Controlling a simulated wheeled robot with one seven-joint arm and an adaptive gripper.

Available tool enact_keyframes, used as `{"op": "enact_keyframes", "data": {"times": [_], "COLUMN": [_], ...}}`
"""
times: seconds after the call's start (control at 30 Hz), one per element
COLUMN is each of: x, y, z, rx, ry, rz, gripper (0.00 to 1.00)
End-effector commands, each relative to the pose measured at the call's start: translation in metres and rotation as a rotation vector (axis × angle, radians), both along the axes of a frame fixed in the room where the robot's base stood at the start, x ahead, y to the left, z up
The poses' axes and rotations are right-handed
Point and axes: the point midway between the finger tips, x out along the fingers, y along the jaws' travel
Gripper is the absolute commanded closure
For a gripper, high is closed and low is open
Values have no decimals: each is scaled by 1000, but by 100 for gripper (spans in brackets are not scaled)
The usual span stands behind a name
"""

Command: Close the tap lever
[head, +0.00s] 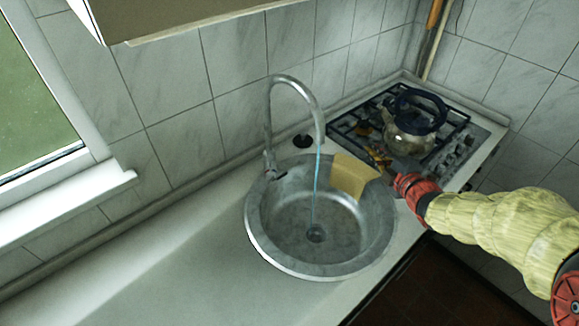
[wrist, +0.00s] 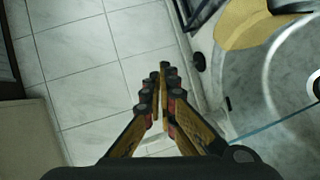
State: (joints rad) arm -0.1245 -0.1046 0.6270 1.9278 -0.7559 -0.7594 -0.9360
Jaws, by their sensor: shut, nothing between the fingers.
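The curved metal tap (head: 303,91) rises from the back left of the round sink. A thin blue stream of water (head: 315,185) falls from its spout to the drain. The tap lever (head: 271,174) is a small dark-tipped piece low at the tap's base. My gripper (head: 373,154) is to the right of the tap, by the sink's right rim and well apart from the lever. In the wrist view my gripper's fingers (wrist: 160,74) are together with nothing between them. The water stream (wrist: 272,128) also shows there; I cannot clearly make out the lever in that view.
The metal sink (head: 258,238) is set in a pale counter (head: 140,270), clear on the left. A yellowish piece (head: 352,176) lies at the sink's back right rim. A kettle (head: 410,138) stands on the gas stove (head: 466,142) at right. A tiled wall runs behind.

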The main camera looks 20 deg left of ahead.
Motion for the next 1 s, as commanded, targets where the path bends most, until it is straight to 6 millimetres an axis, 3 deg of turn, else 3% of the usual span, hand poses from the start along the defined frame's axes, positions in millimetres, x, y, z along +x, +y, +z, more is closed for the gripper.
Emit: {"op": "enact_keyframes", "data": {"times": [0.03, 0.13, 0.2, 0.33, 0.43, 0.57, 0.77, 1.0], "x": [-5, -26, -47, -83, -101, -112, -107, -94], "y": [26, 71, 94, 120, 128, 134, 157, 201], "z": [-26, -56, -74, -95, -103, -106, -103, -98], "rx": [-11, -8, 13, 70, 107, 130, 133, 134], "ry": [-48, -176, -256, -371, -427, -459, -464, -462], "rz": [104, 306, 424, 574, 638, 670, 676, 674], "gripper": [100, 100, 100, 100, 100, 100, 100, 100]}}
